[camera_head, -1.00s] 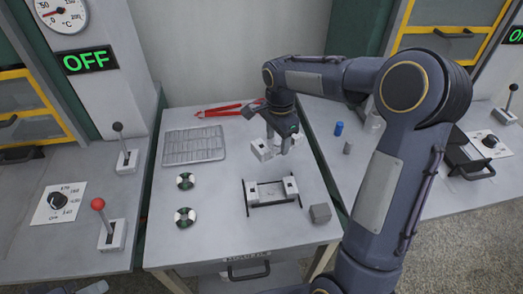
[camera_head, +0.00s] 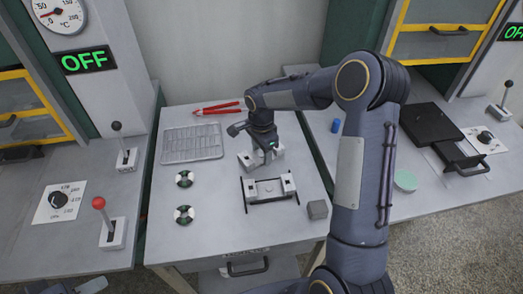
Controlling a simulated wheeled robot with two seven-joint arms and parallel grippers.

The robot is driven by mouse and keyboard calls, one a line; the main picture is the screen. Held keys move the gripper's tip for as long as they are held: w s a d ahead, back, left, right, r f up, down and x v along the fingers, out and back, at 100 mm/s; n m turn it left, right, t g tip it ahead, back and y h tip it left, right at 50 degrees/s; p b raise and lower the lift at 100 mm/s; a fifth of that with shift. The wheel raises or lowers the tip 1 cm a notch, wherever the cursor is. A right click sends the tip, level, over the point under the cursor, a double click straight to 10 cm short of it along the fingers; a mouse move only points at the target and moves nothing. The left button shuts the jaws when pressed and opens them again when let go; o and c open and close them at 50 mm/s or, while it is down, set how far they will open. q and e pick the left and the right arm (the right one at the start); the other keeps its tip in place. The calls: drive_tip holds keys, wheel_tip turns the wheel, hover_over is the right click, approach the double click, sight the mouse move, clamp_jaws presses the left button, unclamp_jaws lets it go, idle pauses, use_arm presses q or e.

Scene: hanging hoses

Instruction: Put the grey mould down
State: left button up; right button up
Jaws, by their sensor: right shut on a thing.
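My right gripper (camera_head: 262,160) points down over the middle table and is shut on the light grey mould (camera_head: 246,161). The mould's two ends show on either side of the fingers; its middle is hidden. It is just behind a low fixture (camera_head: 267,200) with thin black side bars and two pale blocks. I cannot tell whether the mould touches the table.
The right bench holds a blue cylinder (camera_head: 336,126), a black press (camera_head: 430,122) and a green disc (camera_head: 405,181).

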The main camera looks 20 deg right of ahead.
sight(261, 155)
drive_tip(key=shift+f, duration=0.15)
drive_tip(key=o, duration=1.3)
wheel_tip(261, 155, up, 12)
drive_tip(key=s+r+n+t+y, duration=0.1)
drive_tip(key=s+r+n, duration=0.35)
drive_tip(key=s, duration=0.35)
drive_tip(key=s+a+n+t+y, duration=0.1)
drive_tip(key=s+n, duration=0.2)
drive_tip(key=s, duration=0.3)
drive_tip(key=s+a+f+n+t+y, duration=0.1)
drive_tip(key=s+a+n+t, duration=0.1)
drive_tip(key=s+n, duration=0.2)
drive_tip(key=s+a+n+t, duration=0.1)
drive_tip(key=s+n, duration=0.2)
drive_tip(key=s, duration=0.7)
drive_tip(key=shift+s+a+f+t+y+b, duration=0.15)
drive_tip(key=shift+a+f+t+y+b, duration=0.15)
drive_tip(key=shift+f+y+b, duration=0.1)
